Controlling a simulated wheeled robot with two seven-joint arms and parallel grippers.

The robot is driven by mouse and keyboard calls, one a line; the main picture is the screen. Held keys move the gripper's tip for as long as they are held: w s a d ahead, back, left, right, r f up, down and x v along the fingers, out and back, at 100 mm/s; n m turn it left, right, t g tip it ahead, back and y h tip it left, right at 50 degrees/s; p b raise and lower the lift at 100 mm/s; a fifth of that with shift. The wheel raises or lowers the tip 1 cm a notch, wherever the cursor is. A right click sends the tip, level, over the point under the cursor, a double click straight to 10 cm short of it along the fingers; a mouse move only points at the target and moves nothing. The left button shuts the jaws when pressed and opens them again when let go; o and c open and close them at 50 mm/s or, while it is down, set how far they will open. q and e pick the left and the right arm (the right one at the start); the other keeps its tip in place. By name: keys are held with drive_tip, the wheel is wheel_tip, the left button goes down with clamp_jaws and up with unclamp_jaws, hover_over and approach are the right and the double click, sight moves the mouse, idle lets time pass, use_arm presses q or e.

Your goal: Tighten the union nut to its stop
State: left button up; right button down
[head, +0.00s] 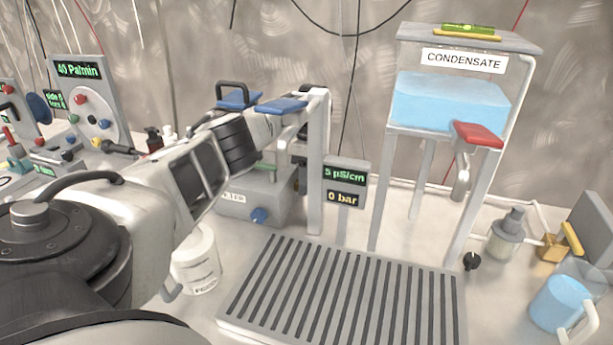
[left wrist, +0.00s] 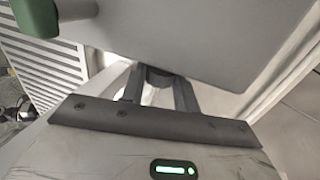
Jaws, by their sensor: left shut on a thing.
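My left arm comes in from the left in the head view, and its gripper (head: 275,128) is at the pale upright frame (head: 318,160) beside two blue handles. The frame and handles partly cover the fingers there. In the left wrist view the left gripper (left wrist: 158,90) is shut, with its two dark fingers on either side of a dark rounded part (left wrist: 158,74). That part sits where the union nut would be gripped, but a grey panel (left wrist: 190,35) and the fingers hide most of it. Whether it is at its stop cannot be seen. My right gripper is not in view.
A display (head: 345,184) reads 5 µS/cm and 0 bar. A condensate tank (head: 465,62) with a red lever (head: 478,134) stands at the right. A slotted drain grate (head: 350,295) lies empty in front. A white tub (head: 197,262) stands below my arm.

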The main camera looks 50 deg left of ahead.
use_arm(q)
drive_tip(key=shift+a, duration=0.1)
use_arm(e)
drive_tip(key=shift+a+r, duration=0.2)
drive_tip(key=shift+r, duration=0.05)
use_arm(q)
drive_tip(key=o, duration=1)
drive_tip(key=shift+r, duration=0.1)
drive_tip(key=shift+c, duration=0.2)
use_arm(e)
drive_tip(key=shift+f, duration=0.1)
